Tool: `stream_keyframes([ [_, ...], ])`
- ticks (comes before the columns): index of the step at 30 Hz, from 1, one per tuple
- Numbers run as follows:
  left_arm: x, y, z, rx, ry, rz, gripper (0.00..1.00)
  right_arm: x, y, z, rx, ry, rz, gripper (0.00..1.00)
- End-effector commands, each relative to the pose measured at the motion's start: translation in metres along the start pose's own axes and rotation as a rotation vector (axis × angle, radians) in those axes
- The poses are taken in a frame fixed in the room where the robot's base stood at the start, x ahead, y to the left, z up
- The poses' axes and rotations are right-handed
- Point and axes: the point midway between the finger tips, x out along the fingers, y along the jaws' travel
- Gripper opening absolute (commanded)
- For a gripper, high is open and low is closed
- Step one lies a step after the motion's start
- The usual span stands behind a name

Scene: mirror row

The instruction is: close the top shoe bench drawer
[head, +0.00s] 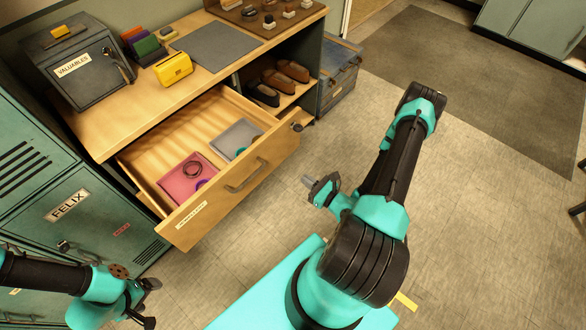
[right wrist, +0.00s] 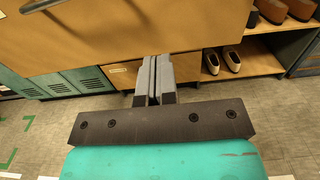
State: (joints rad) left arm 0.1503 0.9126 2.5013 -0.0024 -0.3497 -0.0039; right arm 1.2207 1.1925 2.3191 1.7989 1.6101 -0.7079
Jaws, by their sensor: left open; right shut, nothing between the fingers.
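The top shoe bench drawer (head: 222,198) is pulled well out in the head view, with its wooden front, dark bar handle (head: 246,176) and a label at its left end. A pink tray (head: 176,190) and a grey tray (head: 226,135) lie inside it. In the right wrist view the drawer front (right wrist: 190,20) and part of its handle (right wrist: 42,5) show at the top. My right gripper (head: 309,181) is shut and empty, in front of the drawer's right end and apart from it. My left gripper (head: 152,303) is open and empty at the lower left, below the drawer's left corner.
The shoe bench top (head: 130,105) carries a grey safe (head: 76,68), a yellow box (head: 173,68) and a grey mat (head: 217,46). Shoes (head: 285,75) stand on the shelf right of the drawer. Green lockers (head: 85,215) stand at left.

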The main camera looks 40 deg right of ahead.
Motion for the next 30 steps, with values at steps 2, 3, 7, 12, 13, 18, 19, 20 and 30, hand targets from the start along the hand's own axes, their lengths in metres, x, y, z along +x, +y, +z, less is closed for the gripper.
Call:
stream_keyframes([
  [2, 0.0, 0.0, 0.0, 0.0, 0.0, 0.0, 0.8, 0.005, 0.0, 0.0, -0.001, -0.001, 0.002, 0.0],
  [3, 0.0, 0.0, 0.0, 0.0, 0.0, 0.0, 0.8, 0.009, 0.001, 0.0, -0.001, -0.001, 0.003, 0.0],
  [7, 0.0, 0.0, 0.0, 0.0, 0.0, 0.0, 0.8, 0.023, 0.001, 0.001, -0.001, -0.002, 0.005, 0.0],
  [12, 0.0, 0.0, 0.0, -0.001, 0.0, 0.0, 0.8, 0.046, 0.001, 0.001, -0.002, -0.002, 0.005, 0.0],
  [13, 0.0, 0.0, 0.0, -0.001, 0.0, 0.0, 0.8, 0.05, 0.001, 0.001, -0.001, -0.003, 0.005, 0.0],
  [18, 0.0, 0.0, 0.0, -0.001, 0.0, 0.0, 0.8, 0.074, 0.001, 0.001, -0.002, -0.003, 0.004, 0.0],
  [19, 0.0, 0.0, 0.0, -0.001, 0.0, 0.0, 0.8, 0.078, 0.001, 0.001, -0.002, -0.003, 0.005, 0.0],
  [20, 0.0, 0.0, 0.0, -0.001, 0.0, 0.0, 0.8, 0.083, 0.001, 0.001, -0.003, -0.002, 0.004, 0.0],
  [30, 0.0, 0.0, 0.0, -0.001, 0.0, 0.0, 0.8, 0.128, 0.001, 0.0, -0.002, -0.002, 0.004, 0.0],
])
